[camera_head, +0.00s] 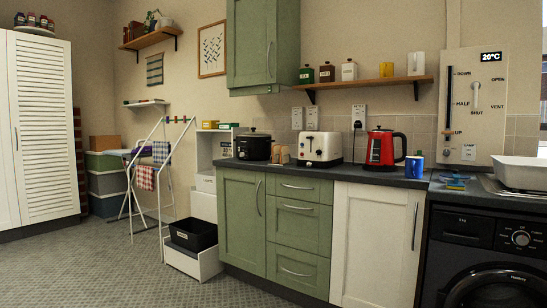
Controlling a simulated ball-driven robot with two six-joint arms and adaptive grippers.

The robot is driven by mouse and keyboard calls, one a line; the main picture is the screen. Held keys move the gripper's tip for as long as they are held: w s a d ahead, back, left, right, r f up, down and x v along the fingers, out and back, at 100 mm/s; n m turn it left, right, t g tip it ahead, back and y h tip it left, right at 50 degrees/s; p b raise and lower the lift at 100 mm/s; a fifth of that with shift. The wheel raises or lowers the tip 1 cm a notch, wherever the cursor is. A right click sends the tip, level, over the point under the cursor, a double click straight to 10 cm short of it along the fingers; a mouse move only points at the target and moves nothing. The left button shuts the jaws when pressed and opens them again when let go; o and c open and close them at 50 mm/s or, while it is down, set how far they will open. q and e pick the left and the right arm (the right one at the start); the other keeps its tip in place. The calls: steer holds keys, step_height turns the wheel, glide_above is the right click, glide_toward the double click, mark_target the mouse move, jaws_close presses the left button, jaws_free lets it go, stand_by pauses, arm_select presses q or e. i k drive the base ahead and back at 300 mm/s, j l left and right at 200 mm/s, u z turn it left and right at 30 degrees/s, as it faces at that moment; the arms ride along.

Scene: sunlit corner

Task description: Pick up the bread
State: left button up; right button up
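What looks like bread (281,155), small brown slices standing upright, is on the dark countertop (345,176). It sits between the black pot-like cooker (253,146) and the white toaster (320,148). It is small in view, so its exact shape and number of slices are hard to tell. Neither of my grippers shows in the head view.
A red kettle (385,148) and a blue mug (414,167) stand right of the toaster. Green and white cabinets (294,225) front the counter. A white clothes rack (160,180) and a black bin (193,234) stand left. The grey floor (100,270) at front left is clear.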

mark_target(275, 148)
steer(key=i, duration=1.3)
